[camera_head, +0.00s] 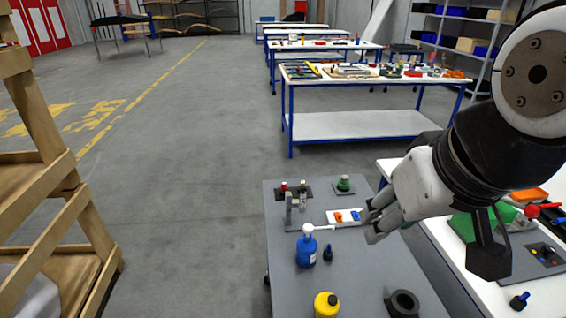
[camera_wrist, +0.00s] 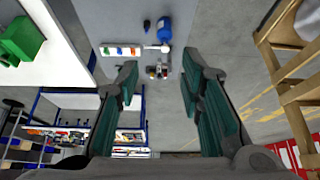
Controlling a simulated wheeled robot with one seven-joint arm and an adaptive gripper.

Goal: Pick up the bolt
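My gripper (camera_head: 376,222) hangs over the right side of the grey table (camera_head: 285,270). In the wrist view my gripper (camera_wrist: 159,76) has its two dark green fingers wide apart, with nothing held between them. No bolt can be picked out with certainty. A small upright metallic piece (camera_head: 303,200) stands at the far left of the grey table, beside a grey bracket (camera_head: 289,212), and may be the bolt. In the wrist view a cluster of small metal parts (camera_wrist: 158,71) shows beyond the fingers, at a distance and untouched.
The grey table also holds a blue bottle (camera_head: 306,250), a yellow bottle (camera_head: 326,305), a black ring (camera_head: 403,303), a green-topped part (camera_head: 344,184) and a white tray (camera_head: 335,221) with coloured pieces. A white table (camera_head: 455,285) adjoins on the right. Wooden shelving (camera_head: 75,215) stands left.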

